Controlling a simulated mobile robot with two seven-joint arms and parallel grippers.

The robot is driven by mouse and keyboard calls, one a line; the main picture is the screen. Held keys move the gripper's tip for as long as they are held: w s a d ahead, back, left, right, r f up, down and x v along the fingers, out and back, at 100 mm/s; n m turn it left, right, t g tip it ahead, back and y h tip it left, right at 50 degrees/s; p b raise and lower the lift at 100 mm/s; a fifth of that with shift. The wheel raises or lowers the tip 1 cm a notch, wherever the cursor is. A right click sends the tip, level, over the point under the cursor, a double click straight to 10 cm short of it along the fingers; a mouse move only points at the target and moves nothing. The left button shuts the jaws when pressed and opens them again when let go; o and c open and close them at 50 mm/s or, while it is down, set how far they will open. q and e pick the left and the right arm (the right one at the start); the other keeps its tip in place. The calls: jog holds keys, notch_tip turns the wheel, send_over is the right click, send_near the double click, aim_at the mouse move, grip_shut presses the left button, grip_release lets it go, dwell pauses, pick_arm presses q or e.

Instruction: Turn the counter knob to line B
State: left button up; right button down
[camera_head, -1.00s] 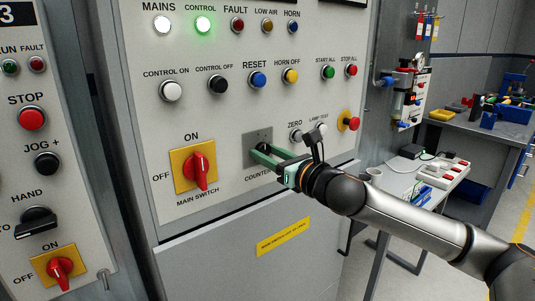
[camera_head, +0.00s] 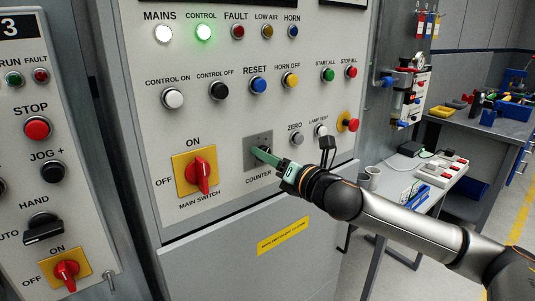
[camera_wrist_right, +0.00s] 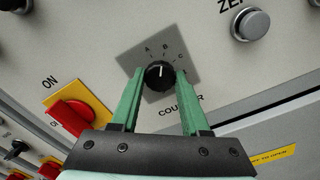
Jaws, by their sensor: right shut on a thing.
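The counter knob (camera_wrist_right: 160,74) is small, black and round, on a grey square plate (camera_head: 258,141) marked COUNTER. In the right wrist view, lines A, B and C fan out above it. Its white mark points roughly upward, near B; I cannot tell whether it lines up exactly. My right gripper (camera_head: 264,155) is at the plate, and its green fingers (camera_wrist_right: 158,78) are shut on the knob, one on each side. In the head view the fingers hide most of the knob. My left gripper is not in view.
The red main switch (camera_head: 202,171) on its yellow plate is left of the knob. The ZERO button (camera_head: 296,139) and LAMP TEST button (camera_head: 320,130) are close on the right. A red mushroom button (camera_head: 351,125) lies farther right.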

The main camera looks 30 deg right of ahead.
jog(key=shift+m, duration=0.5)
jog(key=shift+c, duration=2)
grip_release()
